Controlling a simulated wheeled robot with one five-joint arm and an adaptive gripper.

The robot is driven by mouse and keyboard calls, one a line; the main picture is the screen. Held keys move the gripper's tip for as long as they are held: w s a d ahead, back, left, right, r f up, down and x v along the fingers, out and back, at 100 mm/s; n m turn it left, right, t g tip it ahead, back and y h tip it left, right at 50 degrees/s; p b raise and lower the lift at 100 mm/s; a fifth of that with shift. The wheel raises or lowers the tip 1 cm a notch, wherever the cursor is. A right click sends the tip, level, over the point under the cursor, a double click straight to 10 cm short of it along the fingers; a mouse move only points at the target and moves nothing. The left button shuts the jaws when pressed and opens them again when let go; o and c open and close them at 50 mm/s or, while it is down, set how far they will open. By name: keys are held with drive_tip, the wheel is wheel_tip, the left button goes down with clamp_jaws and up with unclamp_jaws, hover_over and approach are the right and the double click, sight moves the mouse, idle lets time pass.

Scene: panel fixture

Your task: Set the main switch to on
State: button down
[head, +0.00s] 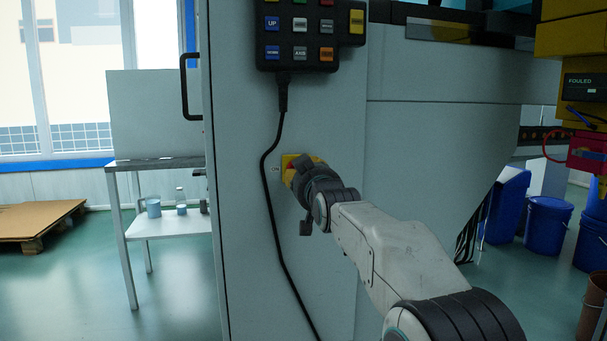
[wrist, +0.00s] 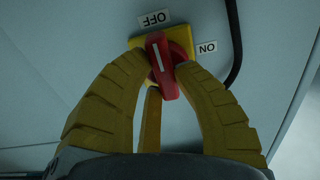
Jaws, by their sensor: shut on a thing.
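The main switch is a red rotary handle (wrist: 160,62) with a white line, on a yellow plate (wrist: 202,34). Its white line points up toward the OFF label (wrist: 154,18); the ON label (wrist: 207,47) is to the right. In the head view, the yellow plate (head: 288,160) shows on the cabinet front, mostly hidden by my gripper (head: 297,170). In the wrist view, the yellow fingers of my gripper (wrist: 162,66) are closed on the red handle, one on each side. Part of the handle's base is hidden behind the fingers.
A button pendant (head: 310,35) hangs above the switch, and its black cable (head: 268,200) runs down just left of it. A black door handle (head: 186,88) is at the left. A table (head: 150,163) and blue bins (head: 545,222) stand farther off.

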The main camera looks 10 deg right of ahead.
drive_tip(key=shift+a+f+m, duration=0.1)
drive_tip(key=shift+a+m, duration=0.05)
drive_tip(key=shift+m, duration=4.25)
drive_tip(key=shift+a+f+m, duration=0.1)
drive_tip(key=shift+a+m, duration=0.05)
drive_tip(key=shift+m, duration=4.25)
drive_tip(key=c, duration=0.9)
unclamp_jaws()
drive_tip(key=shift+c, duration=0.2)
drive_tip(key=s, duration=1.2)
